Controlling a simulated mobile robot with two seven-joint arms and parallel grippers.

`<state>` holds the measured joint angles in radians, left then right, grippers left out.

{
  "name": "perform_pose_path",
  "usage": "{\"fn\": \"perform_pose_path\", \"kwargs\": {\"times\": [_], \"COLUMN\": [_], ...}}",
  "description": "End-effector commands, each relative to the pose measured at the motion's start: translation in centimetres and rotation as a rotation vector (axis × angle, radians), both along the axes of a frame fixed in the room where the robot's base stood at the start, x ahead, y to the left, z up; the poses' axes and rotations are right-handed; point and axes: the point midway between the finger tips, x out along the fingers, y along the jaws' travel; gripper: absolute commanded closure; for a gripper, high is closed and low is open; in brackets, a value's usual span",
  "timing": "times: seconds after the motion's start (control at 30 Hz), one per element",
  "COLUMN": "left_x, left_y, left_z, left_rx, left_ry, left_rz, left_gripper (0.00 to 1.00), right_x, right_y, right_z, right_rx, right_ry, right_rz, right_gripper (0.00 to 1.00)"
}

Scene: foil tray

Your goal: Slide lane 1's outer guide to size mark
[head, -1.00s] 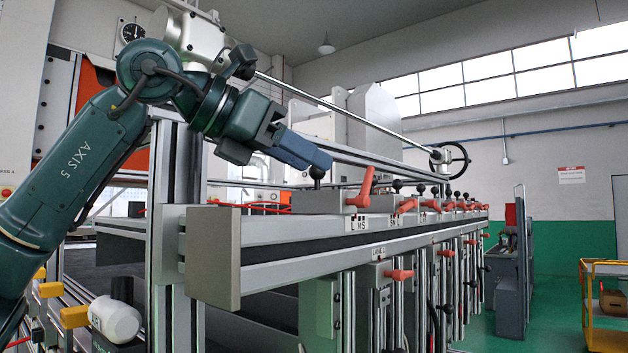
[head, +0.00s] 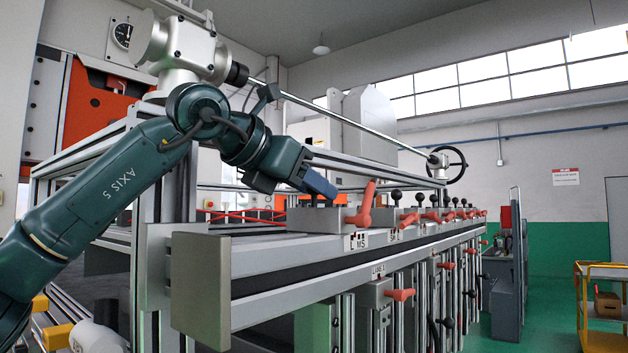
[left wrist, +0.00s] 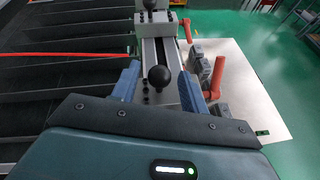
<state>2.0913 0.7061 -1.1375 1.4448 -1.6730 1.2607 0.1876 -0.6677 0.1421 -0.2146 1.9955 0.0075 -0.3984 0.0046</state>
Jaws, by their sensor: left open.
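Lane 1's outer guide shows as a grey block (head: 330,219) on the front rail, with a red lever (head: 364,207) at its right end. In the left wrist view its black ball knob (left wrist: 158,76) stands upright between the fingers. My left gripper (left wrist: 159,86) is open, its blue fingers on either side of the knob with gaps visible. In the head view the left gripper (head: 320,186) is over the block, and its fingers mostly hide the knob. Size-mark labels (head: 357,241) sit on the rail below the lever. My right gripper is not in view.
Several similar blocks with red levers and black knobs follow along the rail to the right. A lane plate with a red handle (head: 400,294) is below. A long steel rod (head: 340,115) runs above. The red lever (left wrist: 217,78) stands close right of the fingers.

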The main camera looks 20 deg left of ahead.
Motion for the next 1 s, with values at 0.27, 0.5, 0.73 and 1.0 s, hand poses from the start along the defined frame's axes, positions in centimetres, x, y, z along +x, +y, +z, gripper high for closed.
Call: {"fn": "perform_pose_path", "kwargs": {"times": [0.27,0.5,0.73,1.0], "left_x": [1.07,1.05,1.04,1.03], "left_y": [-0.5,-0.51,-0.5,-0.49], "left_z": [-0.48,-0.5,-0.49,-0.47], "left_rx": [0.0,-0.001,-0.001,-0.001], "left_ry": [-0.001,-0.001,-0.001,-0.001], "left_rz": [0.001,0.0,0.0,0.0], "left_gripper": [0.56,0.61,0.79,1.0], "right_x": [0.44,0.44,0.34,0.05], "right_y": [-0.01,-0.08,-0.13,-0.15], "right_z": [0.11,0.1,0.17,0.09], "right_rx": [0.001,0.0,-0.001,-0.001], "right_ry": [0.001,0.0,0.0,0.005], "right_rz": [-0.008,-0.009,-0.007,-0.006], "right_gripper": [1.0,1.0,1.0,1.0]}}
